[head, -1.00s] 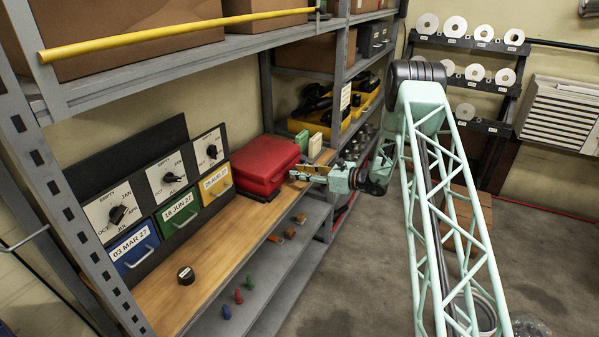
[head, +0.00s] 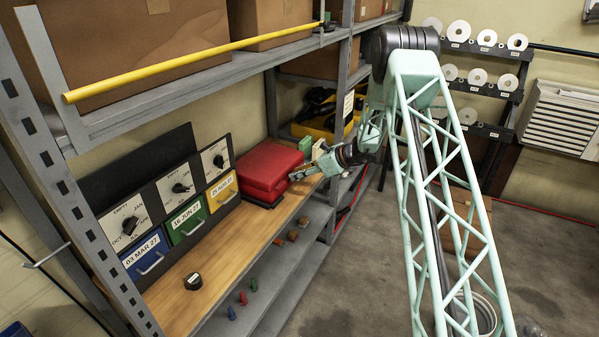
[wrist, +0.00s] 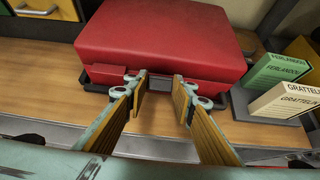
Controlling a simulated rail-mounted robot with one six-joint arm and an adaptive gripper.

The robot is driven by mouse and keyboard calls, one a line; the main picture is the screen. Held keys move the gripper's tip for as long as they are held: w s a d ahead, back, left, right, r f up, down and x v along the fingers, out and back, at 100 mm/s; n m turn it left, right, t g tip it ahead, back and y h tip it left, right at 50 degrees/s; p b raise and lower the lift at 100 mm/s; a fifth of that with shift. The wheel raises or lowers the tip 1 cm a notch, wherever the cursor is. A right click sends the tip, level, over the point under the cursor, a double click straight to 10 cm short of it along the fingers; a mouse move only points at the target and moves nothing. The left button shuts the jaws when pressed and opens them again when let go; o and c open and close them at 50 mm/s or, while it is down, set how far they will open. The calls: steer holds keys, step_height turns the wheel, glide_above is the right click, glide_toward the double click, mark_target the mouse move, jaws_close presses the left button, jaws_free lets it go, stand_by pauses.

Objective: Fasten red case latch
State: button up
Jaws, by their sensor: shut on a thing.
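The red case (head: 268,166) lies closed on the wooden shelf; it fills the top of the wrist view (wrist: 165,40). Which part lies between the fingertips is hard to make out. In the head view my gripper (head: 297,175) reaches the case from the right.
Green and cream boxes (wrist: 280,85) stand close to the right of the case. Drawers with dials (head: 180,205) stand to its left. A black knob (head: 193,281) lies on the wooden shelf (head: 230,245), which is otherwise clear in front. A grey shelf upright (head: 345,80) stands behind.

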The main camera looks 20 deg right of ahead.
steer(key=shift+w+a+r+g+h+p, duration=0.35)
steer(key=shift+g+h+p, duration=0.15)
steer(key=shift+p, duration=1.15)
steer(key=o, duration=0.9)
steer(key=shift+d, duration=0.1)
steer(key=shift+a+r+v, duration=0.1)
steer(key=shift+v, duration=2.85)
steer(key=shift+a+r+v, duration=0.1)
steer(key=shift+v, duration=2.85)
steer(key=shift+w, duration=0.1)
